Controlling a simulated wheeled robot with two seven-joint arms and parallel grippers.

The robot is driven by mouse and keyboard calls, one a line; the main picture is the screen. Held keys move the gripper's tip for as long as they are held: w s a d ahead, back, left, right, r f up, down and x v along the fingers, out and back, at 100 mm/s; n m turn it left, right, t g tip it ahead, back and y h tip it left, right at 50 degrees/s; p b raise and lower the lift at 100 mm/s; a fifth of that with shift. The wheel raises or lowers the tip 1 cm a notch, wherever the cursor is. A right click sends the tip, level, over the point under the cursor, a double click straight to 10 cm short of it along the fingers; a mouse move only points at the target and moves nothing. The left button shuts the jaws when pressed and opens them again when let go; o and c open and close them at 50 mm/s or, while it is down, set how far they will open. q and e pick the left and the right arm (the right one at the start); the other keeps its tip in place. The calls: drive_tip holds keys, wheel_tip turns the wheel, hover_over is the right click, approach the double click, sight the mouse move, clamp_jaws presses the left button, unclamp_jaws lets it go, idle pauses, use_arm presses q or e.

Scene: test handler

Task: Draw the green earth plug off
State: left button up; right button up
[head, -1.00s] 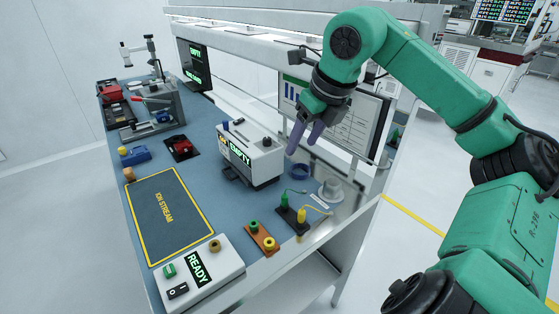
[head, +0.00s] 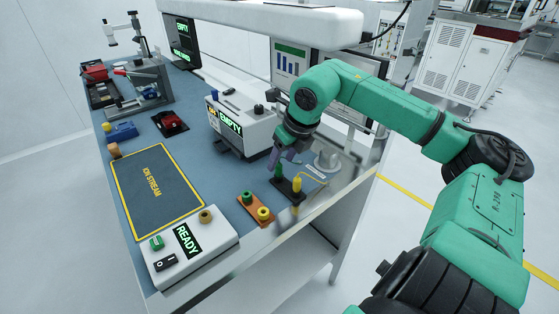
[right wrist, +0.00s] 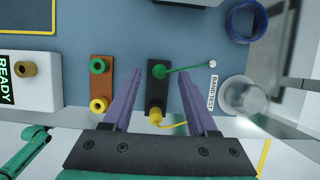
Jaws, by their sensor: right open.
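The green earth plug (head: 278,171) stands in the back end of a black socket block (head: 286,187). In the right wrist view the green plug (right wrist: 158,71) has a green cord running right to a small stud. A yellow plug (head: 297,185) stands at the other end of the same block, with a yellow cord. My right gripper (head: 287,154) is open and empty, just above the green plug. In the right wrist view its purple fingers (right wrist: 160,74) lie on either side of the block, apart from it. My left gripper is not in view.
An orange block (head: 247,208) with green and yellow sockets lies left of the black block. A grey tester (head: 255,122) reading EMPTY stands behind left. A metal dome (right wrist: 243,95), a blue ring (right wrist: 246,20) and a BAND TEST label (right wrist: 213,92) lie to the right.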

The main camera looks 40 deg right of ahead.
sight(279, 164)
drive_tip(key=shift+x, duration=1.85)
clamp_jaws()
drive_tip(key=shift+r, duration=0.1)
drive_tip(key=shift+r, duration=0.6)
drive_tip(key=shift+r+p, duration=0.65)
drive_tip(key=shift+r, duration=0.3)
